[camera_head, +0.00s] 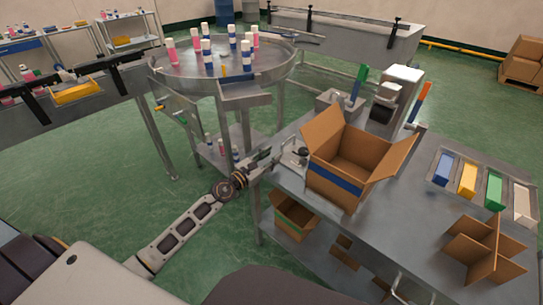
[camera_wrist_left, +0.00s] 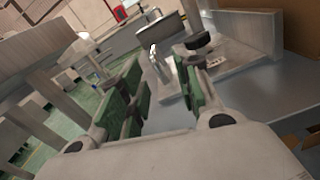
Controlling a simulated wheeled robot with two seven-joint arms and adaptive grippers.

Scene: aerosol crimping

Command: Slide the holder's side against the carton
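The carton (camera_head: 334,181) is an open brown box with a blue stripe and spread flaps, standing on the steel table. A small metal fixture with a black knob, which looks like the holder (camera_head: 289,158), sits just left of it near the table's edge. In the left wrist view the holder (camera_wrist_left: 235,65) shows a flat plate and upright wall, with brown cardboard (camera_wrist_left: 303,28) close behind at right. I cannot tell whether they touch. My left gripper (camera_head: 271,158) is beside the holder; its green-padded fingers (camera_wrist_left: 160,95) are apart, with nothing clearly held. My right gripper is not in view.
A cardboard divider (camera_head: 485,250) and a tray of coloured blocks (camera_head: 468,180) lie on the table (camera_head: 395,235) to the right. A grey-white machine (camera_head: 395,95) stands behind the carton. A round table (camera_head: 270,65) with bottles is at the back left.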

